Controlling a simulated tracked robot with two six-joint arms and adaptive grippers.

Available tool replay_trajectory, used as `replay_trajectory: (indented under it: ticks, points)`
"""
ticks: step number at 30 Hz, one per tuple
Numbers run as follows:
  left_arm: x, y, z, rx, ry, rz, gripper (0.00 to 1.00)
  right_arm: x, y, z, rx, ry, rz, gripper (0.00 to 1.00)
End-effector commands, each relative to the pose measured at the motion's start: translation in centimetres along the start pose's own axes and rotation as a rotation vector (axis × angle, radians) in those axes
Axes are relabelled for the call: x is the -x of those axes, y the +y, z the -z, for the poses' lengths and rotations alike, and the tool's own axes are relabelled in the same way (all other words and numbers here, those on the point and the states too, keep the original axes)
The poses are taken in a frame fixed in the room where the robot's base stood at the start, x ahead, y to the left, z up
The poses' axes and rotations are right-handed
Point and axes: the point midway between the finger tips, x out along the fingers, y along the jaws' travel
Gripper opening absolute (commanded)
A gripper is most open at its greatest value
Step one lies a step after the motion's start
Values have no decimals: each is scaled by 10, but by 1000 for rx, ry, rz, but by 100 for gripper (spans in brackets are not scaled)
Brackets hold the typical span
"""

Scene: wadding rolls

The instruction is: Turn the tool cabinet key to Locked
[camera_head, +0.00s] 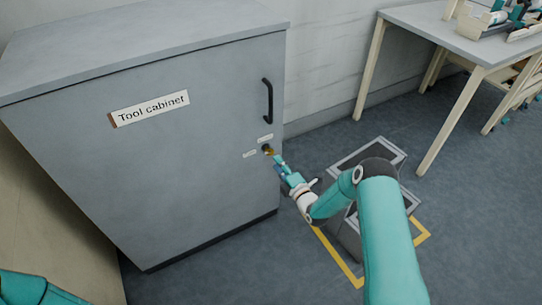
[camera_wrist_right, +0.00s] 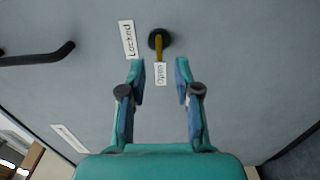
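The grey tool cabinet (camera_head: 190,170) stands at left in the head view, with a black door handle (camera_head: 267,100). Below the handle is a black round lock (camera_wrist_right: 159,36) with a yellow key (camera_wrist_right: 159,48) in it. In the right wrist view the key points at the "Open" label (camera_wrist_right: 161,74); the "Locked" label (camera_wrist_right: 128,40) is to its left. My right gripper (camera_wrist_right: 159,68) is open and faces the lock. Its fingertips are either side of the Open label, with the key just beyond them; I see no contact. My left gripper is not in view.
A table (camera_head: 480,45) with several items stands at back right. A grey object (camera_head: 368,155) lies on the floor behind my right arm, near yellow floor marking (camera_head: 338,262). Part of my left arm shows at bottom left. Floor between cabinet and table is partly clear.

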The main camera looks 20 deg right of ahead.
Motion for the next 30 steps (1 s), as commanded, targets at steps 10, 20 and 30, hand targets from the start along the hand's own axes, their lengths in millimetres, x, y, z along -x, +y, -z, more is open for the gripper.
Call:
replay_trajectory:
  ticks: [10,20,30]
  points:
    - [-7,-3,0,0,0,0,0,-52,-1,0,-1,0,-1,32]
    - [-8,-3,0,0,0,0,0,-60,0,0,-2,-1,1,32]
    - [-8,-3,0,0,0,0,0,-59,0,0,-1,0,1,0]
